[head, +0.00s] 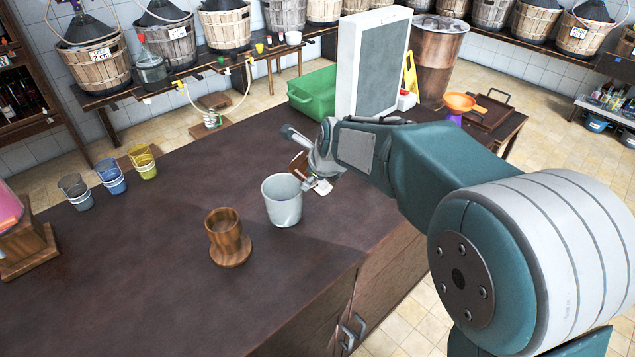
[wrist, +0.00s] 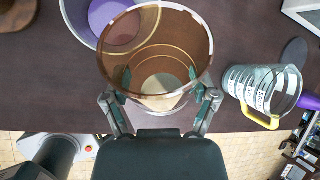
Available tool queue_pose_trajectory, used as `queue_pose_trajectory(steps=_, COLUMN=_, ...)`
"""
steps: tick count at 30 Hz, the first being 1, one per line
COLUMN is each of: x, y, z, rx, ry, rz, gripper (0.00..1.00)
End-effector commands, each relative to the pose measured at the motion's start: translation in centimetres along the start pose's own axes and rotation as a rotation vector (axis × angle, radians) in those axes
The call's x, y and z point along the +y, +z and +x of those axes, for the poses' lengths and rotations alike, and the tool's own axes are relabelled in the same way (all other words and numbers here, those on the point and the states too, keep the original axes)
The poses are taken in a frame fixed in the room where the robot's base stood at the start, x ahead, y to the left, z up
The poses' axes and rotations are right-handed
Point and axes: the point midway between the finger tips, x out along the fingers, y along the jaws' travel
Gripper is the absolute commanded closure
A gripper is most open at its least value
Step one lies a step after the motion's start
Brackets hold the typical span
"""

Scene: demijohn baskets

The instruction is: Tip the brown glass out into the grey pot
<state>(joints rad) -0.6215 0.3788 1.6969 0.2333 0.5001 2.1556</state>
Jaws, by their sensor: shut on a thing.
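The brown glass (wrist: 155,48) is see-through and sits between the two fingers of my gripper (wrist: 163,103) in the wrist view. The wrist view looks into its open mouth; a pale disc shows at the bottom, and I cannot tell what it holds. In the head view a small brown part of the glass (head: 300,164) shows by my gripper (head: 315,172), mostly hidden, so its tilt is unclear. The grey pot (head: 281,204) stands upright on the dark counter just left of my gripper. In the wrist view the pot (wrist: 72,18) is partly behind the glass, with purple inside.
A wooden cup (head: 226,238) stands left of the pot. A measuring jug with a yellow handle (wrist: 262,90) is right of the glass in the wrist view. A tall grey panel (head: 372,65) and a green bin (head: 313,92) are behind. The counter's left middle is clear.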

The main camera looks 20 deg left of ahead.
Motion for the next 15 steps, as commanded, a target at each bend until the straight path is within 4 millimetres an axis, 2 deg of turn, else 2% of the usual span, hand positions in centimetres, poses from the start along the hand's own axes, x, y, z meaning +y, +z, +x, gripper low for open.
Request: queue_pose_trajectory(steps=15, x=-0.6, y=1.2, z=-1.6, rx=-0.210, ry=0.048, rz=0.110, gripper=0.83)
